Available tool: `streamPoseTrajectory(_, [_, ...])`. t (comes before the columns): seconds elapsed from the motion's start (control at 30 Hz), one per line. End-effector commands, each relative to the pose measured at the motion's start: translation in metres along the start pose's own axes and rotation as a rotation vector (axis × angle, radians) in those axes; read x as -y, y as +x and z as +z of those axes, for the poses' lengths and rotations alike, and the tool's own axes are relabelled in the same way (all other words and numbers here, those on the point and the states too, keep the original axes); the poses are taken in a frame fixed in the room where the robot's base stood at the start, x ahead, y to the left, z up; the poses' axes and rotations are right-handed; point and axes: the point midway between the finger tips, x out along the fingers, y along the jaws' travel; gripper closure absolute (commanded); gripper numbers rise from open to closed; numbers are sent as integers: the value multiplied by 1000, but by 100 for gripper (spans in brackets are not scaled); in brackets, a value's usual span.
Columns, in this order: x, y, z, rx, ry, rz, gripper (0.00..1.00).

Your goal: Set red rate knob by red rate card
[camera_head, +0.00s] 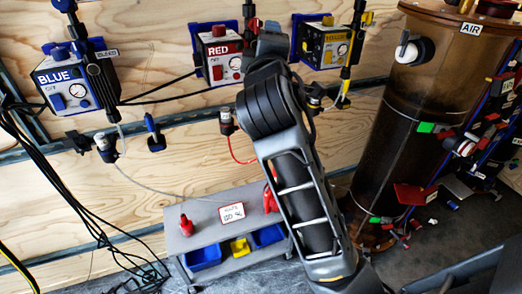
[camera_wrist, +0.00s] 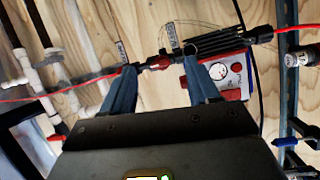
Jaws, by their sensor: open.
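The red pump box (camera_head: 221,56), labelled RED, is mounted on the plywood wall in the head view. A dark pipe with a red fitting shows between the fingertips; contact is unclear.
A blue pump box (camera_head: 72,87) hangs left and a yellow one (camera_head: 325,45) right. A brown tank (camera_head: 415,100) stands at right. The grey bench (camera_head: 205,212) holds red bottles, with blue and yellow bins below. Hoses and cables cross the wall.

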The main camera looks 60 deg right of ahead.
Motion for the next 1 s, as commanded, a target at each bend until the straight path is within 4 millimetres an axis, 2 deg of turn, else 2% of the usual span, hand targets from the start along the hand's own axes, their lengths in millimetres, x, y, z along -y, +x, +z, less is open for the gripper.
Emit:
streamPoseTrajectory(0.43, [61, -38, -7, -251, 39, -36, 40])
streamPoseTrajectory(1.0, [133, -107, 4, -498, 166, -196, 40])
